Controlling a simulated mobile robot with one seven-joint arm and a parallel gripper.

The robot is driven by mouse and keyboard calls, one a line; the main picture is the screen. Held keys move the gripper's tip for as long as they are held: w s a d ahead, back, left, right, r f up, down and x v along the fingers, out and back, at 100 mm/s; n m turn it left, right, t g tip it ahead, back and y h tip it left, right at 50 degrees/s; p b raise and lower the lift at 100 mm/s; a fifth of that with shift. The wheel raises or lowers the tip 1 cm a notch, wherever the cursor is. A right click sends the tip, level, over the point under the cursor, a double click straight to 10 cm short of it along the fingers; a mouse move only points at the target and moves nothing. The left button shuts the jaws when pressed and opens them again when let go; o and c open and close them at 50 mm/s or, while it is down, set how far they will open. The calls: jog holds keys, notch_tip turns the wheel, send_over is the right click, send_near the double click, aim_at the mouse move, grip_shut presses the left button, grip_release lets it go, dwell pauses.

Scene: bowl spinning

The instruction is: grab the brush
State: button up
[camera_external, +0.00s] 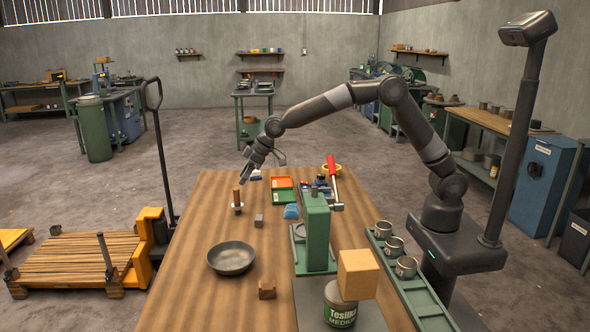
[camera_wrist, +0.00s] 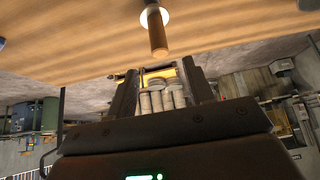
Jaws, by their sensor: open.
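The brush (camera_external: 237,200) stands upright on the wooden table, left of its middle, with a brown wooden handle on top and a white lower part. In the wrist view the brush (camera_wrist: 159,38) shows at top centre, its handle end pointing toward my gripper (camera_wrist: 160,78). My gripper (camera_external: 262,158) is open and empty. In the external view it hangs above the table's far part, beyond and slightly right of the brush, apart from it.
A wooden cube (camera_external: 357,274) sits above a tin at the front.

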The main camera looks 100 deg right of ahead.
aim_at(236, 189)
jog(key=x, duration=0.4)
jog(key=shift+f, duration=0.1)
jog(key=shift+s+x, duration=0.25)
jog(key=shift+x, duration=2.45)
jog(key=shift+f, duration=0.1)
jog(key=shift+c, duration=0.3)
grip_shut()
